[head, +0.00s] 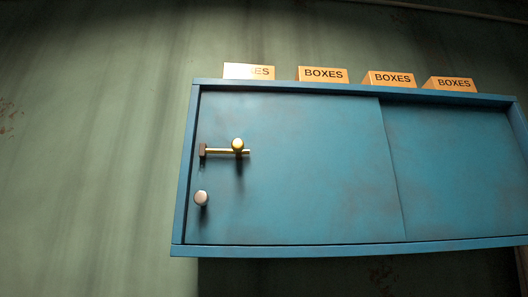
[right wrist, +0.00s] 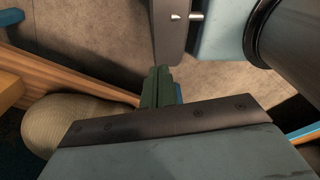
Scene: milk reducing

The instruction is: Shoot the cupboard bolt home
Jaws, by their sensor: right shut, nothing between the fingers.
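A blue cupboard (head: 300,247) hangs on the wall in the head view, with a left door (head: 310,170) and a right door (head: 455,170). A brass bolt (head: 222,151) lies level on the left door near its left edge, with a round brass knob (head: 238,144) toward its right end. A small brown bracket (head: 203,151) is at the bolt's left end; how far the rod enters it is too small to tell. My right gripper (right wrist: 160,84) is shut and empty in the right wrist view, away from the bolt. My left gripper is in neither view.
A pale round door knob (head: 201,198) sticks out below the bolt. Several orange blocks, most readably marked BOXES (head: 323,74), stand along the cupboard top. The wall (head: 90,150) left of the cupboard is bare. The right wrist view shows a wooden plank (right wrist: 75,80) and brownish floor (right wrist: 90,45).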

